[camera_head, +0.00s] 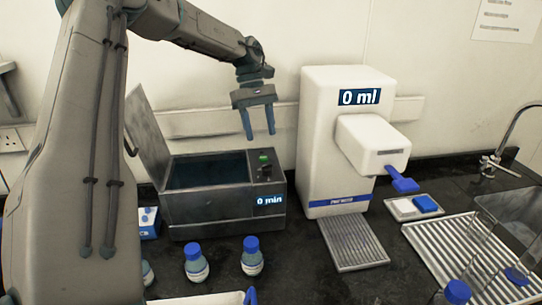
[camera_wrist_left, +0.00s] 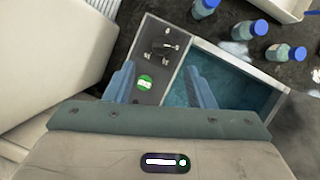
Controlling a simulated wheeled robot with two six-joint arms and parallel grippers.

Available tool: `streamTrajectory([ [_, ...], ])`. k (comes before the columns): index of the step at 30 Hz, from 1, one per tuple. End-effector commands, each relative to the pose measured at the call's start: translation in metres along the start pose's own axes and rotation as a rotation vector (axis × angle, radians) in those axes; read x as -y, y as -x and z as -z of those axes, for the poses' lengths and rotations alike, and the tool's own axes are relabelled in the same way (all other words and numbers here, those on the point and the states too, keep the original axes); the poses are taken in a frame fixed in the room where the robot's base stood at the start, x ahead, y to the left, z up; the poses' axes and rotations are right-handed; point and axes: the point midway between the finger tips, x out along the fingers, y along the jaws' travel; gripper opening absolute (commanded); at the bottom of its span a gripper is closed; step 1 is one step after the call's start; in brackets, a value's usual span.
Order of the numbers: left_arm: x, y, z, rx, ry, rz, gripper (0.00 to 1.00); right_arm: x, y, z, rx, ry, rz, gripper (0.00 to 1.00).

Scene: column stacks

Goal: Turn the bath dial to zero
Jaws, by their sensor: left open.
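The bath (camera_head: 215,217) is a dark grey metal box with its lid (camera_head: 150,137) raised and water inside. Its front display reads "0 min". The small dark dial (camera_wrist_left: 164,48) is on the bath's top panel, with a green button (camera_wrist_left: 145,82) near it. In the head view the dial (camera_head: 264,173) is small and its pointer is hard to read. My left gripper (camera_head: 259,136) is open and empty, pointing down above the panel and apart from it. In the left wrist view its fingers (camera_wrist_left: 160,72) straddle the panel area, with the dial beyond the tips.
A white dispenser (camera_head: 320,110) reading "0 ml" stands right of the bath. Several blue-capped bottles (camera_head: 252,257) stand in front of the bath. A ribbed drain tray (camera_head: 440,245) and a sink with a tap (camera_head: 488,168) are at the right. A small pad tray (camera_head: 413,208) lies beside the dispenser.

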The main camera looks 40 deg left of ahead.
Motion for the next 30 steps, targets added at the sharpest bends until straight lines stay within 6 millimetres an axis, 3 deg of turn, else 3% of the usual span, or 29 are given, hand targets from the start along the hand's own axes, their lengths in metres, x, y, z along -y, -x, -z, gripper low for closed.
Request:
streamTrajectory([
  [9,0.001,-0.058,-0.002,0.003,0.001,0.005,0.49,-0.002,0.026,0.003,0.000,0.000,0.000,0.00],
  [15,0.001,-0.083,-0.001,0.002,0.001,0.003,0.49,-0.002,0.034,0.004,0.000,0.000,0.000,0.00],
  [26,0.000,-0.090,0.000,0.000,0.001,-0.001,0.49,-0.001,0.035,0.004,0.000,0.000,0.001,0.00],
  [30,0.000,-0.090,0.000,0.000,0.001,0.000,0.26,-0.001,0.035,0.004,0.000,0.000,0.001,0.00],
])
